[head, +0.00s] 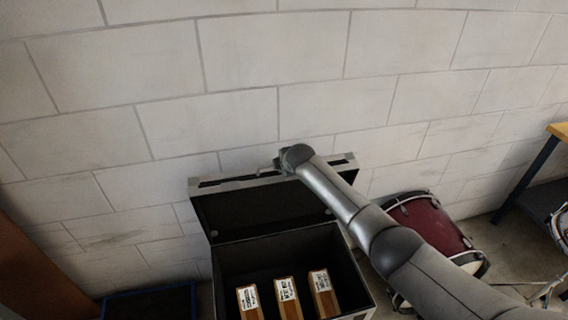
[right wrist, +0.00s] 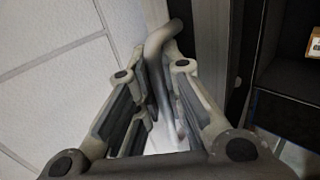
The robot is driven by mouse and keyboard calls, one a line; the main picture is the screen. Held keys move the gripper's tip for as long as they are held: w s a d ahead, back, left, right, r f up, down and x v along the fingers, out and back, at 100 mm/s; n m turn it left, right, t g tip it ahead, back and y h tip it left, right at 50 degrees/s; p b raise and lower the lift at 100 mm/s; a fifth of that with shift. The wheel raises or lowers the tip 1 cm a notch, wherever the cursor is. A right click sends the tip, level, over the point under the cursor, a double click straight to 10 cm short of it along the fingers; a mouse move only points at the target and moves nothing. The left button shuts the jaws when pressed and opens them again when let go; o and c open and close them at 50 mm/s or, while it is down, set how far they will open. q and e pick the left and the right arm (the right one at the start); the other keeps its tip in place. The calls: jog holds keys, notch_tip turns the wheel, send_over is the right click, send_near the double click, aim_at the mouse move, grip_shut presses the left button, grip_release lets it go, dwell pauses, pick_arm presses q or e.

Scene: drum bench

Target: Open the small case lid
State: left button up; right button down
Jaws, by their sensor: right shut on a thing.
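The small case (head: 360,297) is dark inside with light metal edging. Its lid (head: 262,211) stands raised at the back, close to the white wall, with the black inner side facing me. My right arm comes in from the lower right, and my right gripper (head: 280,165) is at the lid's upper edge, mostly hidden behind the wrist. In the right wrist view, the gripper's fingers (right wrist: 160,85) are shut on a grey bent handle (right wrist: 163,38) next to the lid's dark edge. My left gripper is not in view.
Three wooden blocks with white labels (head: 288,289) are in the case. A dark red drum (head: 428,222) stands to the right on the floor. A wooden-topped bench (head: 559,131) is at the far right. A block wall (head: 240,60) closes off the back.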

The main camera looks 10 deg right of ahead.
jog(key=shift+r, duration=0.1)
jog(key=c, duration=1.5)
grip_release()
jog(key=shift+s, duration=0.1)
jog(key=shift+c, duration=0.2)
jog(key=shift+s, duration=0.1)
jog(key=shift+v, duration=6)
